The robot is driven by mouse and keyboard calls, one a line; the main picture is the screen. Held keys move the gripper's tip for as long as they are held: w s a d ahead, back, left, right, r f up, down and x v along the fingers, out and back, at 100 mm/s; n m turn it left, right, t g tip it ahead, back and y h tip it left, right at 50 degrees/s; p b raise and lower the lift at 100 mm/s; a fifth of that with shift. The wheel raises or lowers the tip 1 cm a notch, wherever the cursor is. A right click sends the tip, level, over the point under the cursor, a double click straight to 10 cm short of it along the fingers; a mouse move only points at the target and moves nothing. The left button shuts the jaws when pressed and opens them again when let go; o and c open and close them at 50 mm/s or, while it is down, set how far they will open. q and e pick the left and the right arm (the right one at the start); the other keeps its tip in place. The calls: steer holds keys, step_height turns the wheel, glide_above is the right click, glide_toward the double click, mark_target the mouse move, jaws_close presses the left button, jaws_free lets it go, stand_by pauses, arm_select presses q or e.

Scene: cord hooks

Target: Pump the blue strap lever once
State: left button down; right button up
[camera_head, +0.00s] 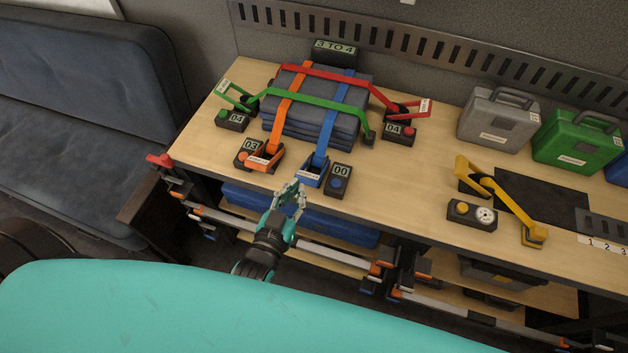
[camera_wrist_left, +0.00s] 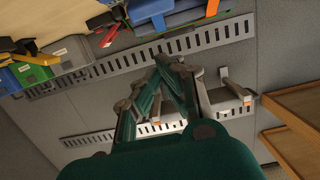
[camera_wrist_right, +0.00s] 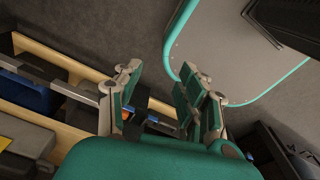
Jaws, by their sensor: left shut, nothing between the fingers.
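The blue strap lever (camera_head: 313,174) sits at the front edge of the workbench, at the lower end of a blue strap (camera_head: 332,125) over grey folded blankets (camera_head: 300,105). A counter box (camera_head: 338,181) reading 00 stands just right of it. My left gripper (camera_head: 297,187) is shut and empty, just in front and left of the lever; I cannot tell whether it touches. Its closed fingers (camera_wrist_left: 165,68) also show in the left wrist view, where I cannot make out the lever. My right gripper (camera_wrist_right: 155,85) is open and empty, seen only in its own wrist view.
An orange lever (camera_head: 265,157) with a counter reading 03 is left of the blue one. Green (camera_head: 238,98) and red (camera_head: 405,110) levers, both reading 04, are farther back. A sign (camera_head: 335,50) reads "3 TO 4". A yellow strap lever (camera_head: 480,180) is at right.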

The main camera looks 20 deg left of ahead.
arm_select(q)
steer(key=p, duration=0.3)
glide_above(307, 178)
steer(key=w, duration=0.2)
steer(key=shift+w+d+f, duration=0.1)
steer(key=shift+f, duration=0.25)
steer(key=s+f, duration=0.2)
steer(key=f, duration=0.1)
steer(key=shift+f+p, duration=0.1)
steer(key=shift+p, duration=0.25)
steer(key=shift+s+f, duration=0.2)
steer(key=shift+f, duration=0.05)
arm_select(e)
steer(key=r, duration=0.3)
steer(key=shift+w+a+r, duration=0.2)
steer(key=shift+w+r, duration=0.05)
steer(key=shift+r, duration=0.15)
arm_select(q)
steer(key=shift+f, duration=0.15)
arm_select(e)
steer(key=shift+f, duration=0.1)
